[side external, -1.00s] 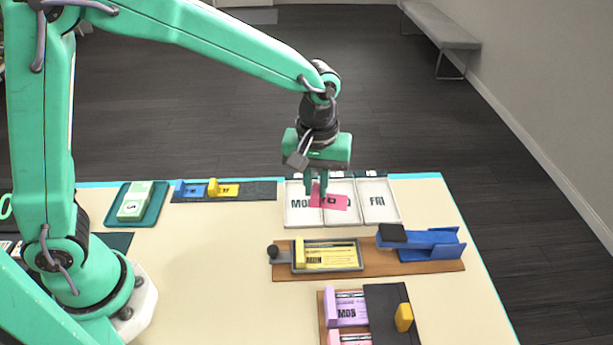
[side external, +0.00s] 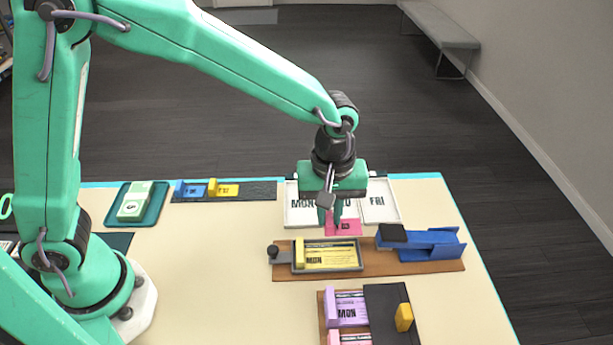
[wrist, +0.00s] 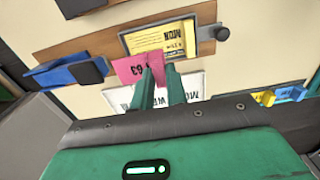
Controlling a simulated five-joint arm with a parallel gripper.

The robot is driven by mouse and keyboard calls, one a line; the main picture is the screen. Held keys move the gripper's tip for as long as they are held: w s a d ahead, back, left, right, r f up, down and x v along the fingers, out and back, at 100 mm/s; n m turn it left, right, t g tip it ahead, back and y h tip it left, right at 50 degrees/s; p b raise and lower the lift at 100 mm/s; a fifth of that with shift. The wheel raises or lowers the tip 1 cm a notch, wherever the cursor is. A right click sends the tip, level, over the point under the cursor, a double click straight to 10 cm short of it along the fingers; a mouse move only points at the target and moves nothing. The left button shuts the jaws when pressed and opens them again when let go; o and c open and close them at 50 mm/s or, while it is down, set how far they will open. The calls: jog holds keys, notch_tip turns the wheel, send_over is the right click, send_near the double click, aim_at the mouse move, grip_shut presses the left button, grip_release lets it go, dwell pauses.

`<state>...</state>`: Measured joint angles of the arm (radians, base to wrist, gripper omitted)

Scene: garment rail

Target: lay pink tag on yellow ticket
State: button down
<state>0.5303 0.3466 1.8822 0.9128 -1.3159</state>
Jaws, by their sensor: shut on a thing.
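The pink tag (side external: 343,227) is held between the fingertips of my gripper (side external: 332,220). It also shows in the wrist view (wrist: 131,69), beyond the fingers. My gripper is shut on it, with the fingers pointing down. The yellow ticket (side external: 332,257) lies in a grey-framed tray on a brown wooden board, in front of the tag in the side view. The tag's height above the surface is hard to tell.
White day trays (side external: 380,205) stand behind the tag. A blue holder with a black block (side external: 428,244) sits on the board's right end, and a black knob (side external: 273,251) at its left end. Purple and pink tags (side external: 348,311) lie nearer. The table's left-centre is clear.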

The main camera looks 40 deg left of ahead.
jog(key=shift+f, duration=3.85)
jog(key=shift+f, duration=0.3)
jog(key=c, duration=0.8)
grip_release()
jog(key=shift+c, duration=0.2)
jog(key=shift+r, duration=0.1)
jog(key=shift+r, duration=2.4)
jog(key=shift+r, duration=0.15)
jog(key=shift+r, duration=2.35)
